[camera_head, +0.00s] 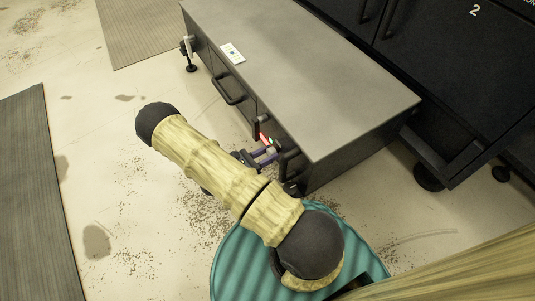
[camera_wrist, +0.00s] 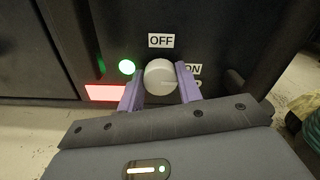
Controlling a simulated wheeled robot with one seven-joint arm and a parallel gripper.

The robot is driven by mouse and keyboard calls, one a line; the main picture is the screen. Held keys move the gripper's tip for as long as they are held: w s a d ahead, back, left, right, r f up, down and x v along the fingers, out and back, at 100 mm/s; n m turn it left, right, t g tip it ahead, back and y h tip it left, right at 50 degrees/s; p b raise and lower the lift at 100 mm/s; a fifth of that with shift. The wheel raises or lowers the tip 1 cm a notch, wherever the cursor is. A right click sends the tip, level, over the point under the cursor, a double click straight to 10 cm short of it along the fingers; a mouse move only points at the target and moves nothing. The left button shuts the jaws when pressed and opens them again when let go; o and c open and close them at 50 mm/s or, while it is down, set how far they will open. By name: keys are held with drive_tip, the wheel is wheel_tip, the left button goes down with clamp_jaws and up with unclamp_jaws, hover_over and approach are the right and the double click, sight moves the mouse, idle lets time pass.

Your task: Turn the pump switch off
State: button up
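The pump switch is a round pale knob (camera_wrist: 161,77) on the dark cabinet front in the wrist view. An OFF label (camera_wrist: 161,41) is above it and an ON label (camera_wrist: 193,69) is to its right, partly hidden by a finger. A faint mark on the knob's face seems to run toward the right. My gripper (camera_wrist: 159,86) has its two purple fingers on either side of the knob, very close to its edges. I cannot tell whether they press on it. In the head view my gripper (camera_head: 264,156) is at the cabinet front.
A green light (camera_wrist: 126,67) and a red lit panel (camera_wrist: 102,92) are left of the knob. The grey-topped cabinet (camera_head: 300,75) has handles on its front. A dark cabinet marked 2 (camera_head: 460,60) stands behind it. Open floor lies to the left.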

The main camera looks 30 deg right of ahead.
drive_tip(key=shift+r+n+p, duration=0.1)
drive_tip(key=shift+n+p, duration=0.2)
drive_tip(key=shift+p, duration=0.15)
drive_tip(key=shift+r+n+p, duration=0.1)
drive_tip(key=shift+n+p, duration=0.4)
drive_tip(key=shift+p, duration=0.1)
drive_tip(key=shift+n+p, duration=1)
drive_tip(key=shift+p, duration=0.2)
drive_tip(key=n+p, duration=0.3)
drive_tip(key=n, duration=0.1)
drive_tip(key=shift+w+n, duration=0.1)
drive_tip(key=shift+n, duration=0.2)
drive_tip(key=n, duration=0.1)
drive_tip(key=n+p, duration=0.1)
drive_tip(key=n, duration=0.2)
drive_tip(key=shift+f, duration=0.25)
drive_tip(key=n+p, duration=0.1)
drive_tip(key=n, duration=0.4)
drive_tip(key=shift+a+f+n, duration=0.1)
drive_tip(key=shift+f+n, duration=0.05)
drive_tip(key=shift+n, duration=0.25)
drive_tip(key=o, duration=1)
